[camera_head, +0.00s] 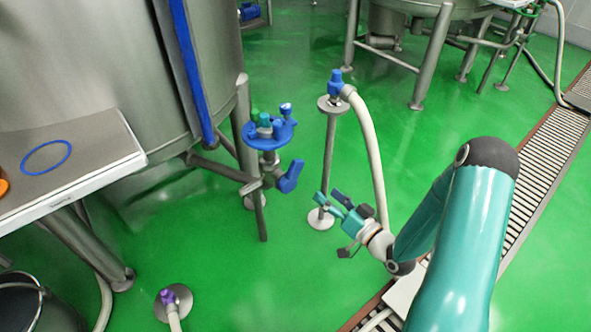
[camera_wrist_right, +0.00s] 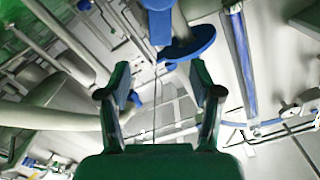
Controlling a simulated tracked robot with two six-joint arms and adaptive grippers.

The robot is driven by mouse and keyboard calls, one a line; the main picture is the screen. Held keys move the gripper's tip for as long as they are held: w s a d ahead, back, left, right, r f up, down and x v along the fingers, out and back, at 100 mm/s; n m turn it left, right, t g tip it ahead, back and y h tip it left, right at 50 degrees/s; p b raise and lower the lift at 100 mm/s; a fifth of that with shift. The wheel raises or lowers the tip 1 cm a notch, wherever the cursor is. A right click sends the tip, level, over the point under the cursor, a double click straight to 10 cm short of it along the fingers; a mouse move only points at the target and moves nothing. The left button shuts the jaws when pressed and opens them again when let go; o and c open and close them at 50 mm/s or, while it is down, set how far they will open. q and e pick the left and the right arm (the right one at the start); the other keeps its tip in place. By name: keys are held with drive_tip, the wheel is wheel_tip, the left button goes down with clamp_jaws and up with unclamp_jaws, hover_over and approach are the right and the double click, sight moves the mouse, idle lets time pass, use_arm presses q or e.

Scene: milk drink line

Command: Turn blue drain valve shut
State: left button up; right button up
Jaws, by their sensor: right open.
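The drain valve's blue handle (camera_head: 290,176) hangs at a slant on the metal pipe under the tank, below a round blue plate (camera_head: 268,132). My right gripper (camera_head: 330,200) is open and empty, a little right of and below the handle, apart from it. In the right wrist view the open jaws (camera_wrist_right: 160,88) have nothing between them up close. A blue piece (camera_wrist_right: 160,22) at the top centre there looks like the valve handle, beyond the fingertips, with the blue plate (camera_wrist_right: 190,46) behind it. My left gripper is not in view.
A stand (camera_head: 327,150) with a blue-topped hose (camera_head: 370,140) rises just behind my right gripper. A steel tank (camera_head: 90,65) fills the upper left. A table with a blue ring (camera_head: 46,157) is at the left. A purple floor fitting (camera_head: 168,297) sits lower left. Green floor is clear between.

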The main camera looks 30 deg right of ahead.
sight(298, 170)
drive_tip(key=w, duration=0.4)
drive_tip(key=w+b, duration=0.1)
drive_tip(key=w, duration=0.4)
drive_tip(key=w+a, duration=0.1)
drive_tip(key=w, duration=0.3)
drive_tip(key=shift+w+b, duration=0.4)
